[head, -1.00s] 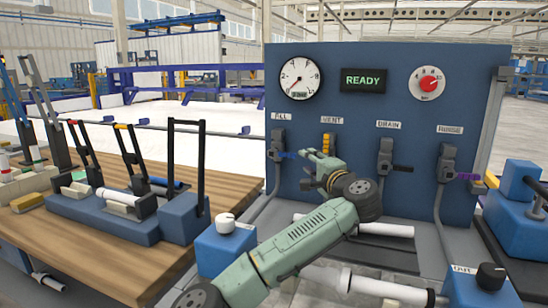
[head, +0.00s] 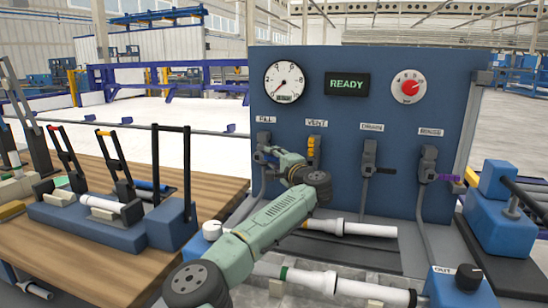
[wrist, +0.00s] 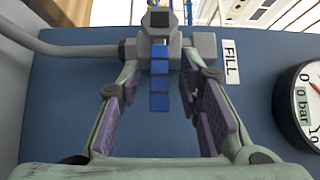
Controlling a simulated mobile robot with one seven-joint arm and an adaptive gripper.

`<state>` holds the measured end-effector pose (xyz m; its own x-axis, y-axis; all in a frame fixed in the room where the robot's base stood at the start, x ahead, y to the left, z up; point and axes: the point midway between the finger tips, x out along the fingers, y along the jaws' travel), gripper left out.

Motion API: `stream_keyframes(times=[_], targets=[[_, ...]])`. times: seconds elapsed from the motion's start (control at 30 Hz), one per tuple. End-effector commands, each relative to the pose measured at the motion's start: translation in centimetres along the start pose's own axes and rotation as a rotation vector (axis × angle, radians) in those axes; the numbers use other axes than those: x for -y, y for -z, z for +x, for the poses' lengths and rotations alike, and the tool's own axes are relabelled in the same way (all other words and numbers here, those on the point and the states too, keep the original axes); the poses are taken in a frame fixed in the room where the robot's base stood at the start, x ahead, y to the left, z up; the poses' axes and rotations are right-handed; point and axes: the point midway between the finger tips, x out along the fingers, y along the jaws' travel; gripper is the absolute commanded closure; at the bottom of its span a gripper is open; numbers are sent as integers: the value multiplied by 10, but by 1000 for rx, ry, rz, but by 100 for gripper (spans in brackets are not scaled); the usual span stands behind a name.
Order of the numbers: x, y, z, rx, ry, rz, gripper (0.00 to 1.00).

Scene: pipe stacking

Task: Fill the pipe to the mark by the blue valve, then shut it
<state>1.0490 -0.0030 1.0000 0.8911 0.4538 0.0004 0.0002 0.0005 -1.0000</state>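The blue valve handle (wrist: 158,82) hangs from the grey FILL valve body (wrist: 178,47) in the wrist view. My gripper (wrist: 162,100) is open, its purple-padded fingers on either side of the handle with gaps. In the head view my gripper (head: 279,160) is at the FILL valve (head: 263,142) on the blue panel (head: 345,190), hiding most of the handle. The gauge (head: 284,82) needle points to the lower left; its face reads 0 bar in the wrist view (wrist: 308,98). A white pipe (head: 325,283) with a green band lies in front; no fill level shows.
The display (head: 347,85) reads READY beside a red knob (head: 409,87). The VENT valve (head: 314,147) with yellow handle, DRAIN valve (head: 370,158) and purple-handled RINSE valve (head: 428,165) stand to the right. A wooden bench (head: 115,265) with blue clamps is at left. Another white pipe (head: 350,228) lies below the panel.

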Motion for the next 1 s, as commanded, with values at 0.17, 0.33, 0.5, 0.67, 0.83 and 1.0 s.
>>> stream_keyframes(times=[0.17, 0.33, 0.5, 0.67, 0.83, 1.0], targets=[[0, 0, 0, 0, 0, 0, 68], [0, 0, 0, 0, 0, 0, 76], [0, 0, 0, 0, 0, 0, 87], [0, 0, 0, 0, 0, 0, 98], [-1, 0, 0, 0, -1, 0, 100], [-1, 0, 0, 1, -1, 0, 100]])
